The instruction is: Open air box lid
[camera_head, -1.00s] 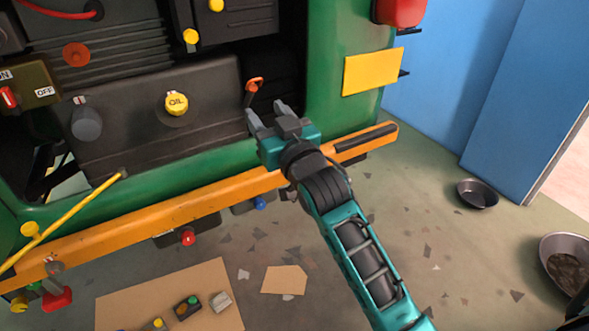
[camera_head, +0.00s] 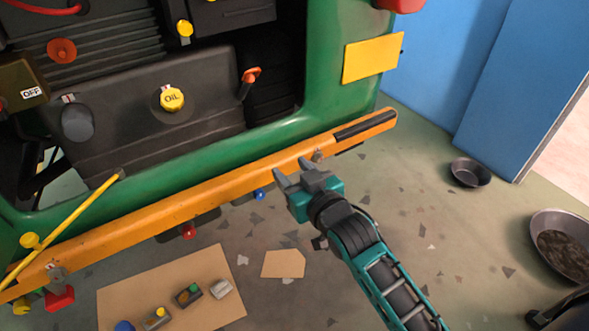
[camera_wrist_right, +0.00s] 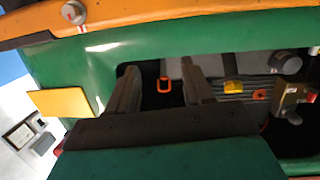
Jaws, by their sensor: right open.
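The green vehicle's open engine bay fills the upper left of the head view. In it is a dark ribbed box (camera_head: 140,115) with a yellow OIL cap (camera_head: 171,98). I cannot tell which dark cover is the air box lid. An orange-tipped latch (camera_head: 250,76) stands at the box's right end. An orange loop, likely that latch, shows between my fingers in the right wrist view (camera_wrist_right: 164,85), apart from them. My right gripper (camera_head: 292,172) is open and empty, below the latch by the orange bar. My left gripper is not in view.
The orange bar (camera_head: 215,185) runs along the bay's lower front edge. A yellow rod (camera_head: 72,225) slants at the left. A cardboard sheet (camera_head: 130,295) with small parts lies on the floor. Metal bowls (camera_head: 470,172) sit at the right. The floor between is mostly clear.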

